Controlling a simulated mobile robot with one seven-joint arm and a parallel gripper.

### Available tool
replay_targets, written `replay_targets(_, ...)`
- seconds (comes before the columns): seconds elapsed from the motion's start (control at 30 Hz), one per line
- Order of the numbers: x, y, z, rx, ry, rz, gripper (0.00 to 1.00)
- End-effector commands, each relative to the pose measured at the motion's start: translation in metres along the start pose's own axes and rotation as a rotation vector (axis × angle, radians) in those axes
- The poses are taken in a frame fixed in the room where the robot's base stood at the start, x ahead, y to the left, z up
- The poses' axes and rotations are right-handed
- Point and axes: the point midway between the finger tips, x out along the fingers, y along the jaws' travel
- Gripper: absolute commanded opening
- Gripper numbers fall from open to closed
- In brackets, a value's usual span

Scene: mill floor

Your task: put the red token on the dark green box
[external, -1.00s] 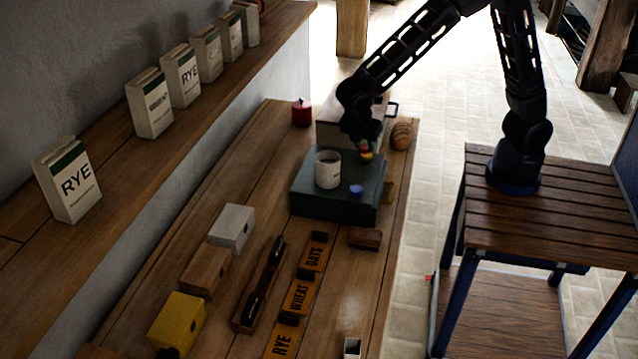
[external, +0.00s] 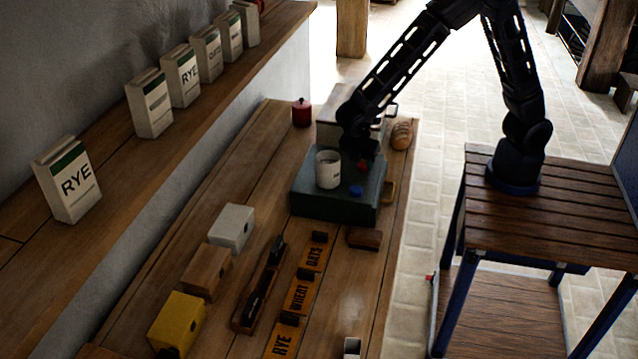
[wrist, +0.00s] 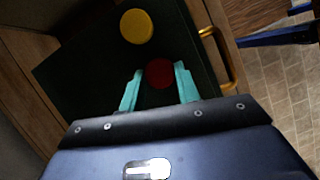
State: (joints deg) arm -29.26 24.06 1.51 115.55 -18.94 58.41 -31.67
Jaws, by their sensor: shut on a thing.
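The dark green box (external: 335,207) stands on the bench in the external view, and its dark top (wrist: 85,75) fills much of the wrist view. The red token (wrist: 160,73) is between the teal fingertips of my gripper (wrist: 159,82), which is shut on it. In the external view the red token (external: 364,167) shows just below my gripper (external: 362,160), low over the box top. I cannot tell whether it touches the box. A yellow token (wrist: 137,26) lies on the box beyond my fingers.
A white mug (external: 328,170) stands on the box, left of my gripper. A yellow handle (wrist: 221,58) sticks out from the box's side. Several small boxes and labelled plates occupy the nearer bench.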

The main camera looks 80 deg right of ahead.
Motion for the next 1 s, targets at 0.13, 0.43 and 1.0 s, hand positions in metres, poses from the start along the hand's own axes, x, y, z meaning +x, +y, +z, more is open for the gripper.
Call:
replay_targets(0.13, 0.002, 0.000, 0.000, 0.000, 0.000, 0.000, 0.48)
replay_targets(0.43, 0.001, 0.000, 0.000, 0.000, 0.000, 0.000, 0.54)
replay_targets(1.0, -0.081, 0.001, 0.001, 0.000, 0.002, 0.002, 0.54)
